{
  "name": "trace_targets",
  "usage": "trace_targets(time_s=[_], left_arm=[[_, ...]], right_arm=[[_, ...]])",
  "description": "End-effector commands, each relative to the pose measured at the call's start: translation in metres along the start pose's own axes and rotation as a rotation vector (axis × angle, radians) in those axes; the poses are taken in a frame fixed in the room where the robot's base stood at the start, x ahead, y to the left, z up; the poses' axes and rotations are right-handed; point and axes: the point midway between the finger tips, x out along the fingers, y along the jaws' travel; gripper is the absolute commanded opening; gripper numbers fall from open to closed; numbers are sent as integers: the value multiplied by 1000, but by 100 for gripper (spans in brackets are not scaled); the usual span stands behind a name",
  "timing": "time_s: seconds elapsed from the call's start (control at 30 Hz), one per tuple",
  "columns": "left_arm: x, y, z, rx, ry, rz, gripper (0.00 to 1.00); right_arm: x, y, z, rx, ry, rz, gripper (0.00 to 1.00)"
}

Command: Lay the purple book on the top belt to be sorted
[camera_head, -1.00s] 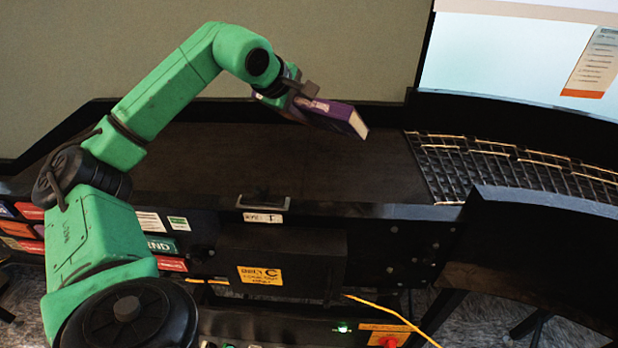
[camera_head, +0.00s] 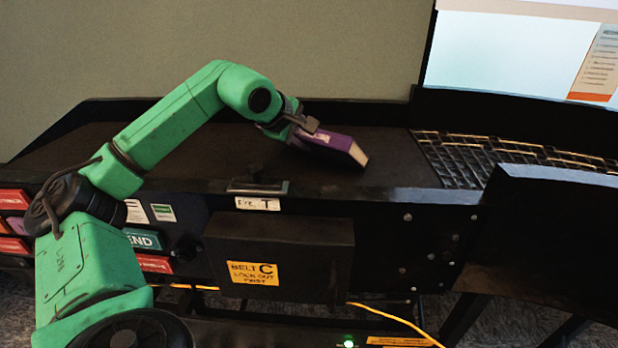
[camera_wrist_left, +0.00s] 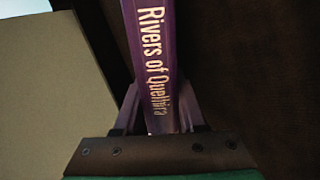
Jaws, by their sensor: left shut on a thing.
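The purple book (camera_head: 328,144) has pale page edges at its right end. My left gripper (camera_head: 308,132) is shut on it, over the dark belt (camera_head: 390,165). The book is tilted, with its page end lowest and close to the belt; I cannot tell whether it touches. In the left wrist view the book's spine (camera_wrist_left: 155,60) reads "Rivers of Quelhira" and runs up from between the fingers (camera_wrist_left: 160,120). My right gripper does not show.
A dark raised wall runs behind the belt. A black box labelled "BELT C" (camera_head: 285,255) hangs on the front, with a yellow cable below. The belt around the book looks clear.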

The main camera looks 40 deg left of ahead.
Motion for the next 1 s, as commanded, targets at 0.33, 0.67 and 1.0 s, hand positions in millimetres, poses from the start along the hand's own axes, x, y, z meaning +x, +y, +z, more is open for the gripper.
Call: trace_targets(time_s=[0.33,0.67,1.0], left_arm=[[-1,1,0,0,0,1,60],[-1,2,0,-1,1,2,60],[-15,1,-1,-1,1,1,60]], right_arm=[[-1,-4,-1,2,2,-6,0],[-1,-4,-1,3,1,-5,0],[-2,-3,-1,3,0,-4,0]])
